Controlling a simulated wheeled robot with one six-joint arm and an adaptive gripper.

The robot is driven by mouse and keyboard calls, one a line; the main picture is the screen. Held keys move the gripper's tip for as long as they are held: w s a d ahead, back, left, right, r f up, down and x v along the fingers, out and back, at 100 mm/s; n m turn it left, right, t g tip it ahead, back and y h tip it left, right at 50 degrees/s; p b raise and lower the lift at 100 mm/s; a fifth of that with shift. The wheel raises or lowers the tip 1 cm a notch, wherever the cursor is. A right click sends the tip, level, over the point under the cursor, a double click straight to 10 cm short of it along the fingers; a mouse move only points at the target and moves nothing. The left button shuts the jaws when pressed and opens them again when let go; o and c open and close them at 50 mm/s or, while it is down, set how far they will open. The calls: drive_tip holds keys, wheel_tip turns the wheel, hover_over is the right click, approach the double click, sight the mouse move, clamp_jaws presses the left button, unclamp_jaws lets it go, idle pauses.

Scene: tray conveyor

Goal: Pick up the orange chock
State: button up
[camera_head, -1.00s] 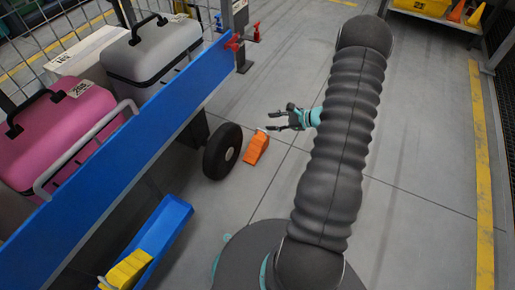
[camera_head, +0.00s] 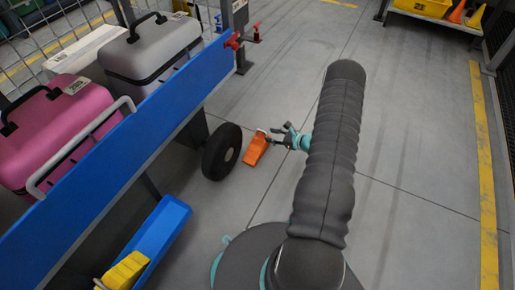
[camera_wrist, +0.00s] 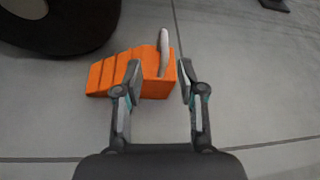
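The orange chock (camera_head: 255,150) is a ridged wedge on the grey floor, just right of the black wheel. In the wrist view the orange chock (camera_wrist: 132,74) lies ahead, its low end toward the wheel, with a pale upright handle (camera_wrist: 163,52) at its tall end. My gripper (camera_head: 279,135) is at the chock's right end in the head view. In the wrist view my gripper (camera_wrist: 159,72) is open, with its fingertips apart on either side of the handle and tall end. I cannot tell whether they touch the chock.
The black wheel (camera_head: 222,151) belongs to a cart with a blue side panel (camera_head: 110,160) carrying pink and grey cases. A blue tray (camera_head: 160,238) with a yellow chock (camera_head: 126,271) hangs low on the cart. The floor right of my arm is clear.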

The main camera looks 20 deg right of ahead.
sight(258, 145)
drive_tip(key=shift+r+b+x, duration=0.15)
drive_tip(key=shift+b+x, duration=0.05)
drive_tip(key=shift+x, duration=1.25)
drive_tip(key=shift+r+b+x, duration=0.15)
drive_tip(key=shift+r+x, duration=0.05)
drive_tip(key=shift+x, duration=1.3)
drive_tip(key=shift+w, duration=0.2)
clamp_jaws()
